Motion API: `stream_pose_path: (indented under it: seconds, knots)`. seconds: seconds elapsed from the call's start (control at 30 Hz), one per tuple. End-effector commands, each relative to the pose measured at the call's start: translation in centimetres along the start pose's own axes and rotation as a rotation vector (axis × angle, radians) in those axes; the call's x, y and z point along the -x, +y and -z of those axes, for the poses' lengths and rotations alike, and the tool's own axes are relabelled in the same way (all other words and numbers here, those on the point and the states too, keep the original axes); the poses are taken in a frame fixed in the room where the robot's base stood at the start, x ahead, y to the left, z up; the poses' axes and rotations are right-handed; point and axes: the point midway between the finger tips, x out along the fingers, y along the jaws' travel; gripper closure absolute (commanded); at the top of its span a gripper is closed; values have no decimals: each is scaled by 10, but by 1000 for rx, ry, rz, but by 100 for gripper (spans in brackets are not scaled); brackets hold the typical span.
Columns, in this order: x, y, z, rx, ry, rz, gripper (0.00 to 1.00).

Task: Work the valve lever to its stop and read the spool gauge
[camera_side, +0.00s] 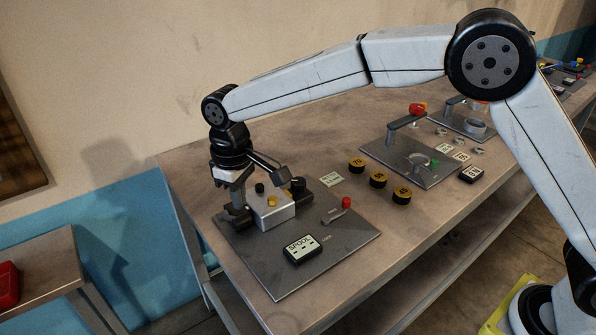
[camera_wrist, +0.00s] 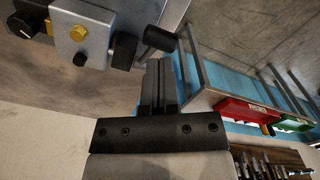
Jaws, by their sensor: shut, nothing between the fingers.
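A white valve block (camera_side: 271,207) with a yellow knob and black end pieces sits on a grey metal plate (camera_side: 345,248). In the wrist view the block (camera_wrist: 92,22) is at the upper left. A small lever with a red knob (camera_side: 346,202) stands on the plate to the block's right. The black gauge box marked SPOOL (camera_side: 301,249) lies in front of the block; its reading is too small to make out. My gripper (camera_side: 238,218) is shut and empty, pointing down at the block's left end. In the wrist view its fingers (camera_wrist: 161,68) are just below a black cylinder (camera_wrist: 158,39).
Several black-and-yellow round weights (camera_side: 378,180) stand on the bench behind the plate. Red (camera_wrist: 247,113) and green bins show at right in the wrist view. The plate's front right is clear.

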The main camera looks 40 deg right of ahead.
Motion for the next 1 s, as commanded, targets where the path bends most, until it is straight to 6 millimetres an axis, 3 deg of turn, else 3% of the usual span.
stream_pose_path:
  seconds: [1.0]
  knots:
    - [-24, 0, 0, 0, 0, 0, 100]
